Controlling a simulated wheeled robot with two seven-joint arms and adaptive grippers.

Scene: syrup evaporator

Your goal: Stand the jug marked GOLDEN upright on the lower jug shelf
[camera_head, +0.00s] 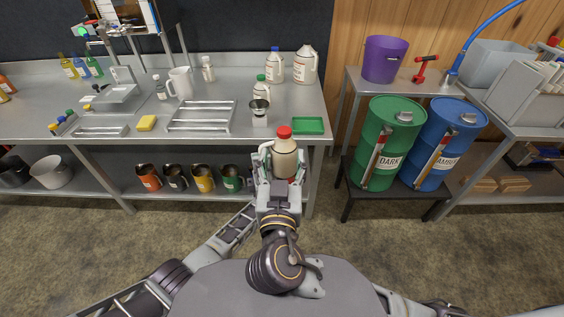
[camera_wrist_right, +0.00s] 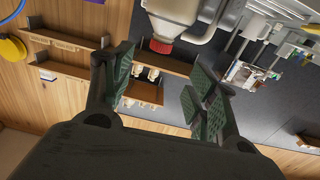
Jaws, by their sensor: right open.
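A pale beige jug (camera_head: 285,158) with a red cap is at the front edge of the steel table in the head view, between or just beyond my right fingers. No marking is readable on it, and its base is hidden by the gripper. My right gripper (camera_head: 281,164) is open. In the right wrist view the jug (camera_wrist_right: 176,10) shows at the top, past the open fingers (camera_wrist_right: 160,90). Wooden ledges (camera_wrist_right: 68,70) with small pale items show on a wood wall there; I cannot tell which one is the lower jug shelf. My left gripper is not visible.
The steel table (camera_head: 215,140) carries bottles, a white pitcher (camera_head: 181,82), racks and a green tray (camera_head: 308,125). Several colour-banded pots stand on its undershelf (camera_head: 115,188). Green (camera_head: 390,120) and blue (camera_head: 455,125) barrels stand at right. The floor in front is clear.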

